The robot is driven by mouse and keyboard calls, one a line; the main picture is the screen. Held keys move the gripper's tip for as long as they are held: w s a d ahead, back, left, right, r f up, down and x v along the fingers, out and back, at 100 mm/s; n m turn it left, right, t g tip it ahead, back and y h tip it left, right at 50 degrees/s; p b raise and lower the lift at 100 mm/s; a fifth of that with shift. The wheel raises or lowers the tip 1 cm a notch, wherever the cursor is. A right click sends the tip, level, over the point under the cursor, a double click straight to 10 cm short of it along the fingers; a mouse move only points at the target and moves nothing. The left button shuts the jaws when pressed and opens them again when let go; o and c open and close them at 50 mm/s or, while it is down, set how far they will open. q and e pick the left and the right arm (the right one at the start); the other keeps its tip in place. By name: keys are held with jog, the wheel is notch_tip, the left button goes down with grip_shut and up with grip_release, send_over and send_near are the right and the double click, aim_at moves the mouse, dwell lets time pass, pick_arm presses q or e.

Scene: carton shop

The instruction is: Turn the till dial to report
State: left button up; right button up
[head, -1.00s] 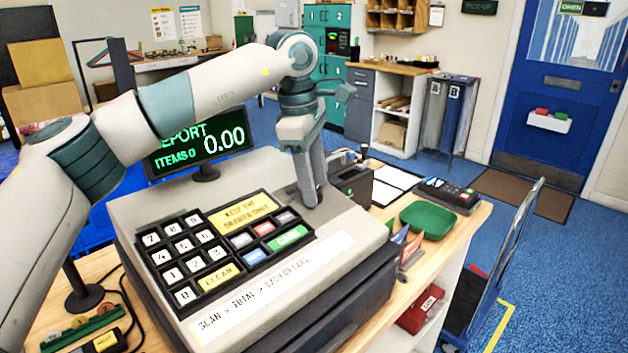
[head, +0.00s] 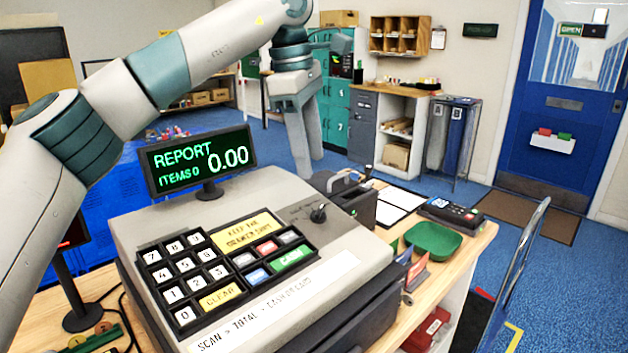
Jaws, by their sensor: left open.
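The till (head: 140,226) stands on the wooden counter, with its keypad facing me. The till dial (head: 318,214) is a small dark knob at the top right of the till's sloping face, and it is in plain view. The till display (head: 198,160) reads REPORT, ITEMS 0 and 0.00 in green. My left gripper (head: 309,165) is raised above and behind the dial, clear of it, with its fingers pointing down. It is open and holds nothing that I can see. My right gripper is not in view.
A grey-black device (head: 350,196) stands just behind the till on the right. A green tray (head: 432,240), a card terminal (head: 450,213) and white paper (head: 397,205) lie on the counter (head: 468,238) further right. A hand truck (head: 520,265) stands beside it.

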pick_arm(q)
notch_tip(320, 180, up, 7)
jog(key=a, duration=0.1)
jog(key=shift+s, duration=0.25)
